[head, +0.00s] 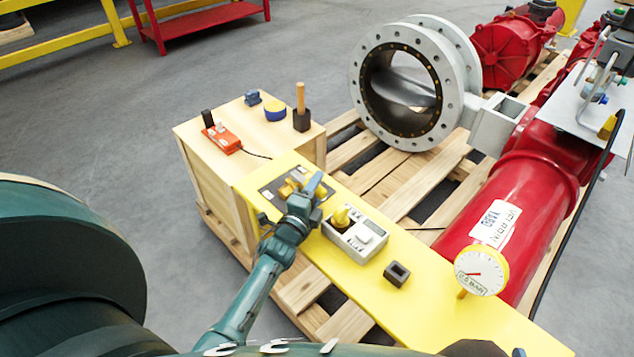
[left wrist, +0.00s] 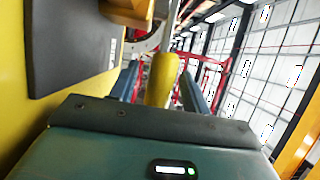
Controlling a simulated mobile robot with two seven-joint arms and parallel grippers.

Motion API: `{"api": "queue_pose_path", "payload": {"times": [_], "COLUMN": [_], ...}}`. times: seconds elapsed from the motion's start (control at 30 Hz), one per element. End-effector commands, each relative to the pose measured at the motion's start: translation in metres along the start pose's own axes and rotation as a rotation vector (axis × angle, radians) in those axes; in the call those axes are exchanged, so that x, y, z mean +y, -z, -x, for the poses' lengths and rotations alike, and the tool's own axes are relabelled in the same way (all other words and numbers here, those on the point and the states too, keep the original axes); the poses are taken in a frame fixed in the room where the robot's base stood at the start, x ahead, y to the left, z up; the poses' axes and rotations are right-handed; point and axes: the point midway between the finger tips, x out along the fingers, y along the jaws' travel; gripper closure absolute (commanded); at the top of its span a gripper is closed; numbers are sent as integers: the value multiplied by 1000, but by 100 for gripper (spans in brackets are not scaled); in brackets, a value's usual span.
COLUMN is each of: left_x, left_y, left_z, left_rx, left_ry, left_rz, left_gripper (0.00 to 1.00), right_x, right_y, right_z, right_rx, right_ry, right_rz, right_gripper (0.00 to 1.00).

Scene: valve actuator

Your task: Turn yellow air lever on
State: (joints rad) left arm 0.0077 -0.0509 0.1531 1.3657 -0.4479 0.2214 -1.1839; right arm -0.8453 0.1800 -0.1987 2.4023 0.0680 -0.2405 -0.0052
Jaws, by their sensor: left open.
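The yellow air lever (left wrist: 162,80) stands between the two fingers of my left gripper (left wrist: 160,88) in the left wrist view. The fingers are open, one on each side of it; I cannot tell whether either touches it. In the head view my left gripper (head: 308,190) is over the dark plate (head: 266,193) on the yellow panel, beside the yellow lever parts (head: 289,187), and partly hides them. The dark plate (left wrist: 75,40) also shows at the left in the left wrist view. My right gripper is not in view.
A grey control box (head: 356,238) with a yellow knob (head: 341,215) sits just right of my left gripper. A pressure gauge (head: 481,268) and a dark square block (head: 397,274) are further right. A wooden crate (head: 215,160) carries a red device (head: 222,138). A large red actuator (head: 470,225) lies behind.

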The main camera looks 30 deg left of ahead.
Motion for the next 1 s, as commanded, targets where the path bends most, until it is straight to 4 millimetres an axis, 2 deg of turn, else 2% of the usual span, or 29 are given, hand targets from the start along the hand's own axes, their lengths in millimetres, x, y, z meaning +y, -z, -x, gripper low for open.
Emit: {"api": "queue_pose_path", "payload": {"times": [0.3,0.87,1.0], "left_x": [0,0,0], "left_y": [1,0,0], "left_z": [0,0,0], "left_rx": [0,0,0], "left_ry": [0,0,0], "left_rz": [0,0,0], "left_gripper": [54,99,100], "right_x": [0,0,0], "right_y": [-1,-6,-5], "right_z": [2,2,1], "right_rx": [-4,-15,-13], "right_ry": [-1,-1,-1], "right_rz": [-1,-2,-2], "right_gripper": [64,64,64]}}
